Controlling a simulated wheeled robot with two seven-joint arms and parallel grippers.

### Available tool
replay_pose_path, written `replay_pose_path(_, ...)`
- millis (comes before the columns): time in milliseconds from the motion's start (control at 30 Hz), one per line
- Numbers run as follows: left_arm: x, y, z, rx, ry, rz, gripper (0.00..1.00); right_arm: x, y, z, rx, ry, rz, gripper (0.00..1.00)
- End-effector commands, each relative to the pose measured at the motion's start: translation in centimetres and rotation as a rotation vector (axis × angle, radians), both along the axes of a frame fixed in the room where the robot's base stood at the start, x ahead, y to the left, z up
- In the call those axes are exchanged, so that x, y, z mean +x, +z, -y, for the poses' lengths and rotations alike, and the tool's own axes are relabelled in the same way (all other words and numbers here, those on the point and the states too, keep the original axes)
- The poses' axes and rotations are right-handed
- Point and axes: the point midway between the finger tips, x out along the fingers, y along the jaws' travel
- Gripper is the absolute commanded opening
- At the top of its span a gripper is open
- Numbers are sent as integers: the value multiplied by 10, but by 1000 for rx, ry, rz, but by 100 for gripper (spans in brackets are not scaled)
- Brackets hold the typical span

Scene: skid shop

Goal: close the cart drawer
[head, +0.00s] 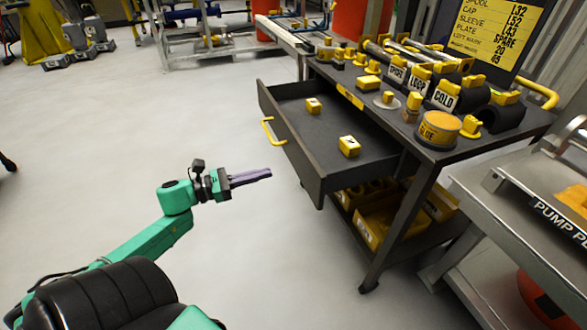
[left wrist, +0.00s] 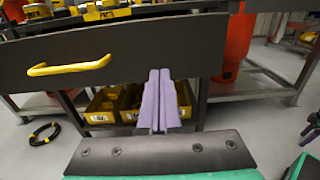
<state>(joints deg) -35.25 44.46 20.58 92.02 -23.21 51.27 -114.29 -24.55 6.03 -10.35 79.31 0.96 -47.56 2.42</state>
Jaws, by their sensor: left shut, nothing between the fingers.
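The cart drawer (head: 318,185) is dark grey and stands pulled out from the cart (head: 440,160) toward the left. Two small yellow blocks lie in it, one (head: 314,105) toward the back and one (head: 348,146) toward the front. A yellow handle (head: 268,131) is on its front panel; the handle also shows in the left wrist view (left wrist: 68,66). My left gripper (head: 268,173), with purple fingers, is shut and empty. In the head view it appears left of the drawer front, below the handle. In the left wrist view its fingers (left wrist: 160,100) point toward the panel, right of the handle; contact is unclear.
The cart top carries several yellow-marked parts and a yellow tin (head: 439,128). Yellow bins (head: 380,222) sit on its lower shelf. A metal bench (head: 515,225) stands close at right. Open grey floor (head: 110,150) lies left. A black cable coil (left wrist: 44,133) lies on the floor.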

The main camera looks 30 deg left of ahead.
Motion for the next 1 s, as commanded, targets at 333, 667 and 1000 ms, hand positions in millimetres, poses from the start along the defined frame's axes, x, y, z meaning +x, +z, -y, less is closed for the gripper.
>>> replay_pose_path(333,55,-1,38,-2,0,1,0,10,8,-3,4,-4,2,75)
replay_pose_path(667,63,-1,44,-2,2,-2,0,12,13,-5,6,-4,3,75)
replay_pose_path(1000,67,-2,46,-3,2,1,0,15,16,-4,5,-4,5,75)
